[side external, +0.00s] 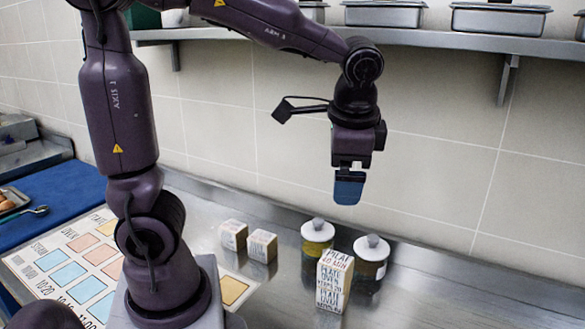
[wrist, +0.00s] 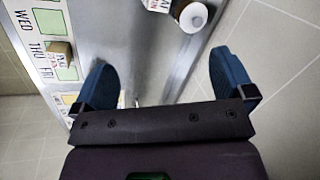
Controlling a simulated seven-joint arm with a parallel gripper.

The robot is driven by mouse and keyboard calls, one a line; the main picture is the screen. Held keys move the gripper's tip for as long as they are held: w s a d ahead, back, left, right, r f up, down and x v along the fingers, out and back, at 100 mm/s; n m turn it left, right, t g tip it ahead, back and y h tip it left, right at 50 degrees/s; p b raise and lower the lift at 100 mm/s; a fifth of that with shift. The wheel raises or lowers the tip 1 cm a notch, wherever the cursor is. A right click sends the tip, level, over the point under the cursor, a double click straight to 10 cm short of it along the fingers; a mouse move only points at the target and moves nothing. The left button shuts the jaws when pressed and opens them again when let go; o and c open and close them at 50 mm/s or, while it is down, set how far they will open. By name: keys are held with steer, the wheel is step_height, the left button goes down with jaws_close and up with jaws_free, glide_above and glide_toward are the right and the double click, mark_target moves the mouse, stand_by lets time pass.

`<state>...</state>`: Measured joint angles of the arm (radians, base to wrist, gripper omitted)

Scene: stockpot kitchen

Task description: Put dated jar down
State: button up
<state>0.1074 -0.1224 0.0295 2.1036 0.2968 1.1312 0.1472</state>
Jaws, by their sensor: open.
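Two jars with white knobbed lids stand upright on the steel counter: a yellowish one (side external: 317,240) and a darker one (side external: 371,263) to its right. No date is readable on either, so I cannot tell which is the dated jar. My gripper (side external: 349,190) hangs in the air above the jars, fingers pointing down, touching nothing. In the wrist view my gripper (wrist: 160,68) has its two blue fingers wide apart with nothing between them. One white-lidded jar (wrist: 192,16) shows at the top there, beyond the fingertips; the other is not visible.
A tall lettered block (side external: 333,280) stands in front of the jars, partly hiding them. Two small labelled blocks (side external: 248,240) stand to the left. A printed chart (side external: 75,272) with coloured squares lies farther left. Bare counter (side external: 450,290) extends right. A shelf (side external: 430,38) with pans runs above.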

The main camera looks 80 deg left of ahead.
steer(key=s+d+r+n+t+h, duration=0.1)
steer(key=s+d+n+t+h, duration=0.1)
steer(key=s, duration=0.7)
steer(key=n+t+h, duration=0.1)
steer(key=n+t, duration=0.1)
steer(key=shift+d+r+t, duration=0.15)
steer(key=shift+r+t, duration=0.25)
stand_by(0.7)
